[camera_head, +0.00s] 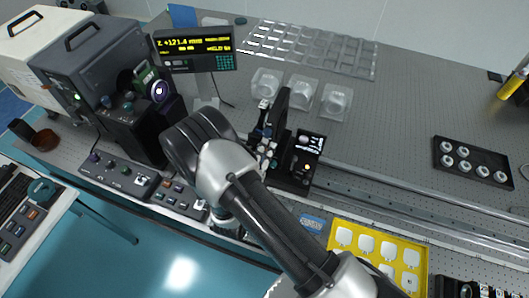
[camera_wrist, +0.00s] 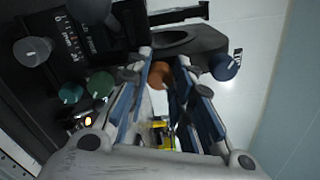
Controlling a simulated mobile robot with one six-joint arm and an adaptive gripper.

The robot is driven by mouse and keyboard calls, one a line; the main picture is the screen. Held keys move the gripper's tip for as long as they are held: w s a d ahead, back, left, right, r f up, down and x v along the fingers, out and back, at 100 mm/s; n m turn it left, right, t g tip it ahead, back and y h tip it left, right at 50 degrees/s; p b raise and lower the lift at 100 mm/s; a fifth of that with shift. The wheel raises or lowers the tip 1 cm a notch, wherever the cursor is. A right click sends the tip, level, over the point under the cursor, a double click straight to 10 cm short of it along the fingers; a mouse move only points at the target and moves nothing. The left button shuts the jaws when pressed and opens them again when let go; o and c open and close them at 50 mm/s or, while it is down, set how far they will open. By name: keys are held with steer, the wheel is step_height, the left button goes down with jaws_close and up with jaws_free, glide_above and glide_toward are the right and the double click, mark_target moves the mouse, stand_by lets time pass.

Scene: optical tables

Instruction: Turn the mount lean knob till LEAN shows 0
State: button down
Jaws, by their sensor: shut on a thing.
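My gripper (camera_wrist: 165,62) has its two blue-padded fingers on either side of an orange-brown knob (camera_wrist: 159,76) in the wrist view and is shut on it. I cannot read a label on this knob. In the head view my gripper (camera_head: 264,150) reaches the dark upright mount (camera_head: 278,112), and my arm hides part of it. A small screen (camera_head: 310,142) stands just right of the gripper; its text is too small to read. Other knobs show in the wrist view: a blue one (camera_wrist: 225,67), a green one (camera_wrist: 100,84) and a grey one (camera_wrist: 33,50).
A yellow-lettered readout (camera_head: 195,46) stands at the back left, near grey instrument boxes (camera_head: 95,62). Clear plastic cases (camera_head: 335,101) sit behind the mount. A rail (camera_head: 420,203) runs right. A yellow tray (camera_head: 420,249) and a black tray (camera_head: 458,177) lie at right.

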steer(key=m+b, duration=0.2)
steer(key=m, duration=0.4)
steer(key=shift+m+b, duration=0.3)
stand_by(0.4)
steer(key=c, duration=1.4)
jaws_free()
steer(key=v, duration=1.2)
steer(key=shift+r, duration=0.15)
